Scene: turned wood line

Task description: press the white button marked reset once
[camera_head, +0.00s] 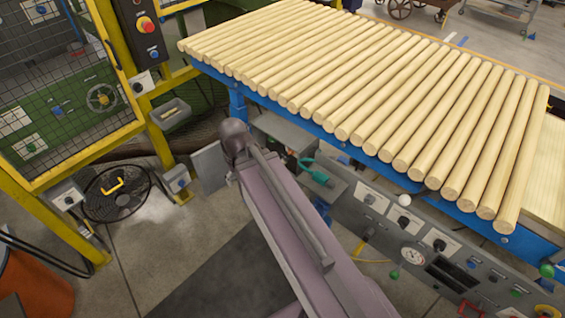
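No label reading reset is legible in the head camera view. A white round knob or button (404,200) shows at the upper edge of the grey control panel (345,213), below the roller-like row of wooden rods. I cannot tell whether it is the reset button. A dark button box (139,40) on the yellow post at upper left carries a red mushroom button (146,25) and smaller buttons, whose markings are too small to read. My mauve arm reaches up from the bottom centre to a dark joint left of the panel. My gripper is not visible.
Pale wooden rods (330,85) lie side by side on a blue-framed conveyor (265,98). A yellow mesh guard (70,165) stands left, with a black fan (115,193) beside it. A teal-handled object (318,175) is near my arm. A dark mat (235,275) lies on open floor.

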